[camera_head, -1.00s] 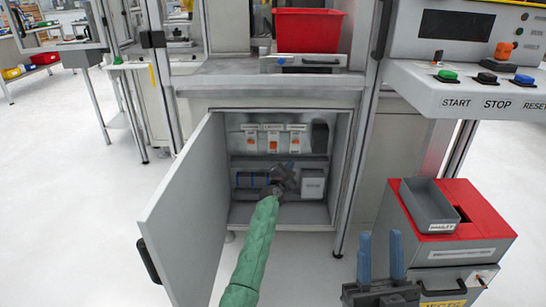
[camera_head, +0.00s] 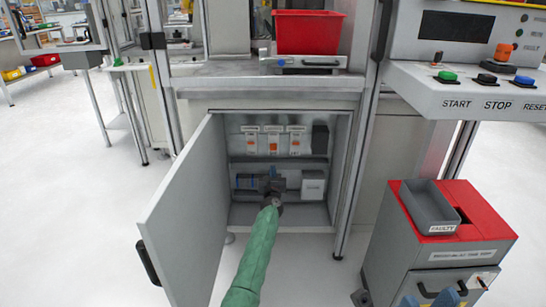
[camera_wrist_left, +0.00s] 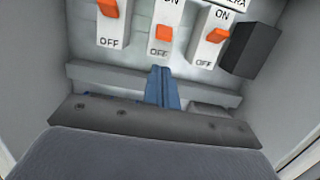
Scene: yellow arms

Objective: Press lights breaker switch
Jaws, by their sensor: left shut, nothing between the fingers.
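Three white breaker switches with orange levers, left (camera_head: 250,141), middle (camera_head: 273,141) and right (camera_head: 296,141), sit in a row in the open cabinet. In the left wrist view the left lever (camera_wrist_left: 107,8) is high, the middle lever (camera_wrist_left: 165,33) sits close to OFF, and the right lever (camera_wrist_left: 216,35) lies between ON and OFF. The labels above are too small to read. My left gripper (camera_head: 272,172) is inside the cabinet, below the switches and apart from them. Its blue fingers (camera_wrist_left: 162,90) are shut and empty. My right gripper (camera_head: 427,300) shows only its separated blue fingertips at the bottom edge.
The cabinet door (camera_head: 185,215) stands open on the left. A shelf edge (camera_head: 280,159) runs below the switches. A dark box (camera_wrist_left: 250,50) is right of them. A white box (camera_head: 313,187) is at lower right. A red-topped bin unit (camera_head: 475,205) stands outside.

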